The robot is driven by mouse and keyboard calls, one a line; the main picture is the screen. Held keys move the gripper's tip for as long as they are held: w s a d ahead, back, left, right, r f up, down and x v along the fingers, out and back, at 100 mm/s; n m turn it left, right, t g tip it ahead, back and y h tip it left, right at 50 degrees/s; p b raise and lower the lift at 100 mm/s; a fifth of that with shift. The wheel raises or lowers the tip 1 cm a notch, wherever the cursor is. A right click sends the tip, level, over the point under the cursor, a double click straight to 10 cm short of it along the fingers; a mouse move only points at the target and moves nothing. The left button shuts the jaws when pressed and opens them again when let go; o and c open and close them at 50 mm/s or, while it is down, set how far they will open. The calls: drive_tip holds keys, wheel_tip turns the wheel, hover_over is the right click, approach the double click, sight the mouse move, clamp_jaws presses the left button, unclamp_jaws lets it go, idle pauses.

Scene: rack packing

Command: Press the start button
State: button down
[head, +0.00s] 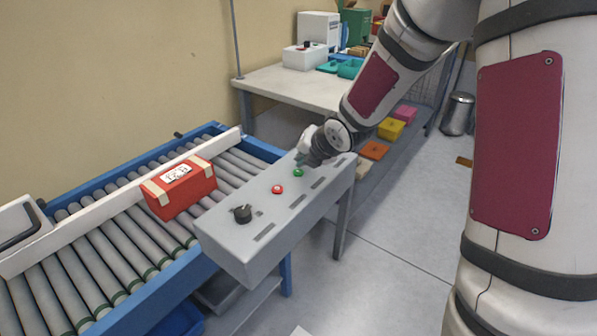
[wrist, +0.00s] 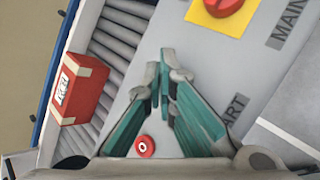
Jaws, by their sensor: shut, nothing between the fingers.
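The grey control box (head: 235,245) stands beside the roller conveyor. The green button (head: 298,173) is on its sloping top in the head view, just below my gripper (head: 301,160). In the wrist view my gripper (wrist: 163,84) is shut and empty, its green fingers together over the panel. The fingers hide the green button there and cover part of a label ending in "ART" (wrist: 235,108). I cannot tell whether the fingertips touch the button.
A red button (head: 277,189), also in the wrist view (wrist: 145,146), and a black knob (head: 242,214) sit nearer on the box. A red knob on a yellow plate (wrist: 243,19) lies beyond the fingers, by "MAIN". A red carton (head: 180,188) rests on the rollers (head: 98,247).

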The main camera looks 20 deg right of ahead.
sight(302, 171)
drive_tip(key=shift+f, duration=0.15)
drive_tip(key=shift+f+b, duration=0.3)
drive_tip(key=shift+b, duration=0.25)
drive_tip(key=shift+f+b, duration=0.4)
drive_tip(key=shift+b, duration=0.05)
idle(0.7)
drive_tip(key=shift+r, duration=0.1)
drive_tip(key=shift+r+p, duration=0.65)
drive_tip(key=shift+r, duration=0.05)
wheel_tip(302, 171, up, 5)
drive_tip(key=p, duration=0.4)
drive_tip(key=shift+r+p, duration=0.1)
drive_tip(key=shift+p, duration=0.25)
